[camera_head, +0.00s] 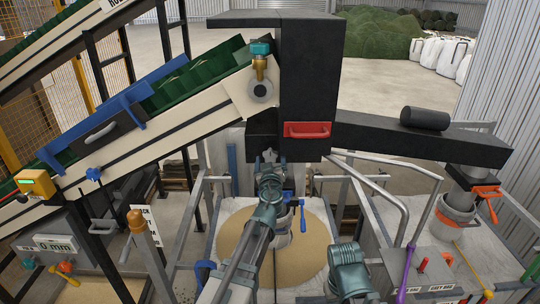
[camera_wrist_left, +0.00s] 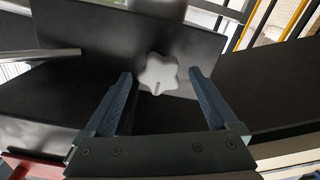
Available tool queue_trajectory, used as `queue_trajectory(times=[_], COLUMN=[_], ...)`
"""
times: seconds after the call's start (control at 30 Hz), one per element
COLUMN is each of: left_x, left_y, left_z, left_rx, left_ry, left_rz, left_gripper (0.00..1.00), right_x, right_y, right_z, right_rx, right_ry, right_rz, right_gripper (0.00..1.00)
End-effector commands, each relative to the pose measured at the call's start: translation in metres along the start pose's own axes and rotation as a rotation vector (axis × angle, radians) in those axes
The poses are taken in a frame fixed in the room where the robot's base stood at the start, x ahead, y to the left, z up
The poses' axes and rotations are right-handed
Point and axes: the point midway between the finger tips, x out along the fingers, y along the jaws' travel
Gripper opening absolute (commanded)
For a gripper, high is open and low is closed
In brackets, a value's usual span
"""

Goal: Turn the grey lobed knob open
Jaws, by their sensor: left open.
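The grey lobed knob (camera_wrist_left: 158,73) shows in the left wrist view on a black panel, with a short dark mark on its lower middle. My left gripper (camera_wrist_left: 161,78) is open, its two blue-grey fingers on either side of the knob in that picture, with gaps to both. I cannot tell whether the fingertips reach the knob's depth. In the head view my left gripper (camera_head: 267,157) is up against the lower part of the black housing (camera_head: 308,75); I cannot make out the knob there. My right gripper is not in view.
A red handle (camera_head: 307,130) is on the housing just above right of my left gripper. A sloping conveyor (camera_head: 185,85) comes in from the left. Metal rails (camera_head: 385,180) stand to the right. A blue-handled valve (camera_head: 300,203) is below my left gripper.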

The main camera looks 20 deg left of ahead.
Motion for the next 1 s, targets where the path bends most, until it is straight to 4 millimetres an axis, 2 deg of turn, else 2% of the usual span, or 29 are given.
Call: queue_trajectory(times=[0.03, 0.2, 0.63, 1.0], left_x=[0.011, 0.025, 0.029, 0.029], left_y=[0.001, 0.000, 0.000, 0.000], left_z=[0.000, 0.000, 0.000, 0.000], left_rx=[0.000, 0.000, 0.000, 0.000], left_ry=[0.000, 0.000, 0.000, 0.000], left_rz=[-0.001, -0.001, 0.000, 0.000], left_gripper=[0.92, 0.92, 0.90, 0.24], right_x=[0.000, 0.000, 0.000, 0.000], right_y=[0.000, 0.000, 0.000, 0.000], right_z=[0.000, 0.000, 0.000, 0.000], right_rx=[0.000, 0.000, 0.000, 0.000], right_ry=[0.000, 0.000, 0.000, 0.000], right_rz=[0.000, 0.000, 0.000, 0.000], right_gripper=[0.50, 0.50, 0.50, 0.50])
